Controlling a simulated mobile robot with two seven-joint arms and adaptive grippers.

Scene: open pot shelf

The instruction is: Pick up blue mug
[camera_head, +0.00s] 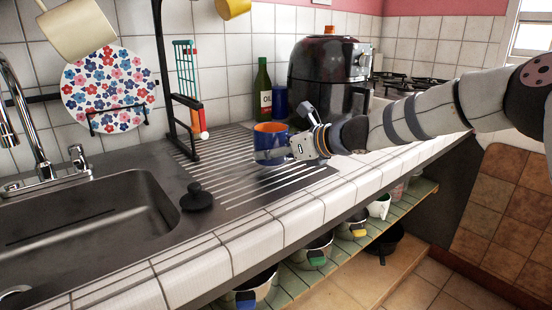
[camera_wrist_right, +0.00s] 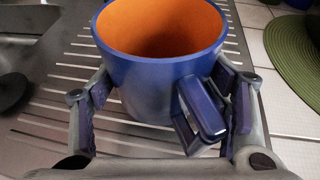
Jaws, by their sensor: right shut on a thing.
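The blue mug (camera_head: 268,145) with an orange inside is upright at the right part of the ribbed metal drainboard (camera_head: 240,190). It also shows in the right wrist view (camera_wrist_right: 150,72), with its handle toward the lower right. My right gripper (camera_head: 290,150) is shut on the mug, its fingers on either side of the body in the right wrist view (camera_wrist_right: 166,85); the right finger is beside the handle. Whether the mug's base touches the drainboard I cannot tell. My left gripper is not in view.
An oil bottle (camera_head: 263,90), a dark blue cup (camera_head: 280,101) and a black air fryer (camera_head: 328,62) stand behind the mug. A dark rack (camera_head: 165,95) and a black sink plug (camera_head: 197,197) are left. A green round mat (camera_wrist_right: 298,48) lies right. Pots fill the shelf (camera_head: 300,277) below.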

